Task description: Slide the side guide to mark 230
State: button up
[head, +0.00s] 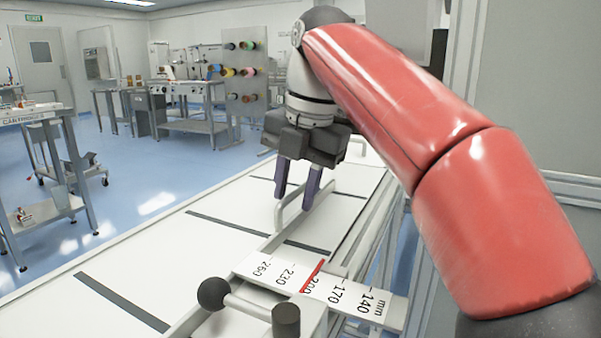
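The side guide (272,243) is a thin metal rail along the conveyor, with an upright loop handle (291,207). The scale plate (318,287) at the near end reads 260, 230, 200, 170 and 140 mm. A red pointer line (313,274) lies across it at about 200, partly covering that number. My gripper (294,203) points down over the guide. Its two purple fingers stand apart on either side of the handle, with a visible gap between them. Whether either finger touches the handle cannot be told.
The white conveyor bed (195,255) with dark cross strips runs away to the back right. A clamp lever with a black ball knob (212,293) and a dark knob (286,320) stand at the near end. A cart (45,165) stands at the left; the blue floor between is clear.

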jog(key=shift+a+f, duration=0.15)
jog(key=shift+f, duration=0.6)
grip_shut()
jog(key=shift+s+d+b, duration=0.25)
jog(key=shift+d+b, duration=0.05)
jog(key=shift+d, duration=0.4)
jog(key=shift+s+d+b, duration=0.25)
jog(key=shift+d+b, duration=0.05)
jog(key=shift+d, duration=0.4)
jog(key=shift+o, duration=0.5)
grip_release()
jog(key=shift+r, duration=0.1)
